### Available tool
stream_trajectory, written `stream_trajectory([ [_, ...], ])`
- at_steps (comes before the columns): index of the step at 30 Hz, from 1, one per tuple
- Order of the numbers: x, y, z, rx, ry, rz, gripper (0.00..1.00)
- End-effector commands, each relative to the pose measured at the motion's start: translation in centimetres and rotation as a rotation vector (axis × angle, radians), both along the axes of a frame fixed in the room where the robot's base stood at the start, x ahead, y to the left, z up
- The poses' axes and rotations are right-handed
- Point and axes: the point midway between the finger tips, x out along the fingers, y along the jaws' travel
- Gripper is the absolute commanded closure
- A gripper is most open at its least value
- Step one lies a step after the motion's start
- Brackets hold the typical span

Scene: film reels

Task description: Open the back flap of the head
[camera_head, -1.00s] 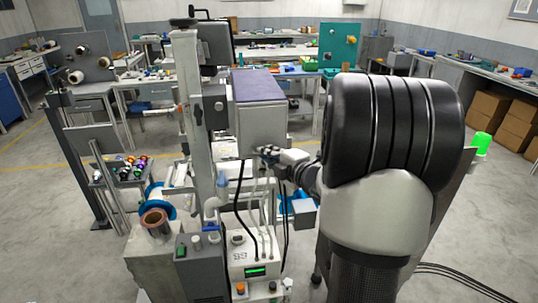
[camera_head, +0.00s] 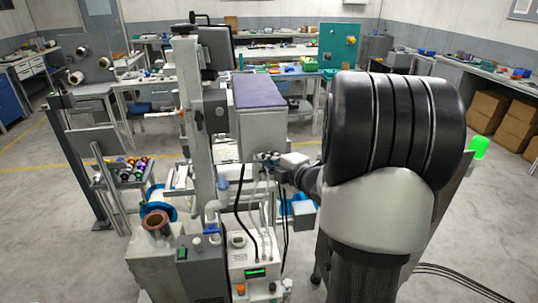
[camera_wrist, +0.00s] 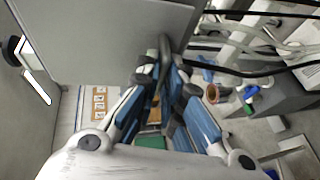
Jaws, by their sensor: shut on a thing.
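The head is a grey box with a purple top (camera_head: 260,92), fixed to the pale column in the head camera view. Its grey near face (camera_head: 263,134) appears to be the back flap; I cannot tell how far it stands open. My gripper (camera_head: 268,157) is at the lower edge of that face. In the wrist view my gripper (camera_wrist: 161,72) is shut on a dark, rounded part (camera_wrist: 165,48), apparently the flap's handle, at the right edge of a grey panel (camera_wrist: 115,40). The fingers hide most of the grip.
A control box (camera_head: 250,262) with hanging hoses and cables stands below the head. A grey box (camera_head: 203,270) and copper-coloured roll (camera_head: 156,222) are to its left. A rack of coloured spools (camera_head: 128,170) stands further left.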

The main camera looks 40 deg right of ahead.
Motion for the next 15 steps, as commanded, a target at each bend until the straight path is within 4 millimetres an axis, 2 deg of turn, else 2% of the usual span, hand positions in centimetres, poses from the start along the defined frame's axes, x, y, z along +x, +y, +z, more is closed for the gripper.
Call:
stream_trajectory([
  [1,-0.3,0.2,0.8,0.016,0.019,-0.002,1.00],
  [15,-2.8,1.7,3.2,0.155,0.244,-0.002,1.00],
])
